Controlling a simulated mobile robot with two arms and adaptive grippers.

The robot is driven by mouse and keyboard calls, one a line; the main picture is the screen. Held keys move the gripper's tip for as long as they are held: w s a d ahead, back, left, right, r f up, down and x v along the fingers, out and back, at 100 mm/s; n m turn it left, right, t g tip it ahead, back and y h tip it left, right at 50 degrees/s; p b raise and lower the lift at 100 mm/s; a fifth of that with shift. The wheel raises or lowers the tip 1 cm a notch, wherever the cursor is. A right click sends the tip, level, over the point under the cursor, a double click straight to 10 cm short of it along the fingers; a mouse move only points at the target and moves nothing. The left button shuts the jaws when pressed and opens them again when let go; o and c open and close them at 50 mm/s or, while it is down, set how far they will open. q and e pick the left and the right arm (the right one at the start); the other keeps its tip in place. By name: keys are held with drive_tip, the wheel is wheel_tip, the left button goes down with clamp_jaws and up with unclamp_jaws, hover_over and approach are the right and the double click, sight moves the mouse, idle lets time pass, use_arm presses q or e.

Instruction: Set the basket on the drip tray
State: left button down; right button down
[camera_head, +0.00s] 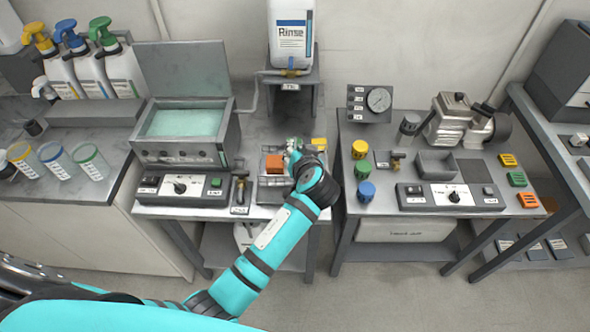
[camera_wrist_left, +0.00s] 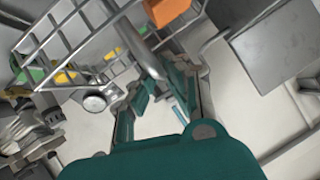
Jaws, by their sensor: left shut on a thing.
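My left gripper (camera_head: 296,156) is over the middle bench, shut on the bar-like handle of the wire basket. In the left wrist view the dark green fingers (camera_wrist_left: 162,88) close around this bar, and the basket's metal wires (camera_wrist_left: 72,38) spread to the upper left. In the head view the basket is small and largely hidden by the gripper. An orange block (camera_head: 274,164) shows beside the gripper; it also shows in the left wrist view (camera_wrist_left: 168,11). A grey tray (camera_head: 268,197) lies at the bench front below; I cannot tell whether the basket touches it. My right gripper is out of view.
An open bath (camera_head: 184,122) with pale green liquid stands left of the gripper. A control box (camera_head: 181,188) is in front of it. A rinse bottle (camera_head: 291,42) stands on a raised stand behind. The right bench (camera_head: 385,204) holds a compressor (camera_head: 452,118) and coloured parts.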

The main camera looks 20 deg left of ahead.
use_arm(q)
drive_tip(key=shift+a+f, duration=0.1)
drive_tip(key=shift+f, duration=0.8)
wheel_tip(320, 180, down, 4)
drive_tip(key=shift+p, duration=0.35)
drive_tip(key=shift+f, duration=0.15)
drive_tip(key=c, duration=1.8)
unclamp_jaws()
drive_tip(key=o, duration=0.4)
drive_tip(key=shift+o, duration=0.2)
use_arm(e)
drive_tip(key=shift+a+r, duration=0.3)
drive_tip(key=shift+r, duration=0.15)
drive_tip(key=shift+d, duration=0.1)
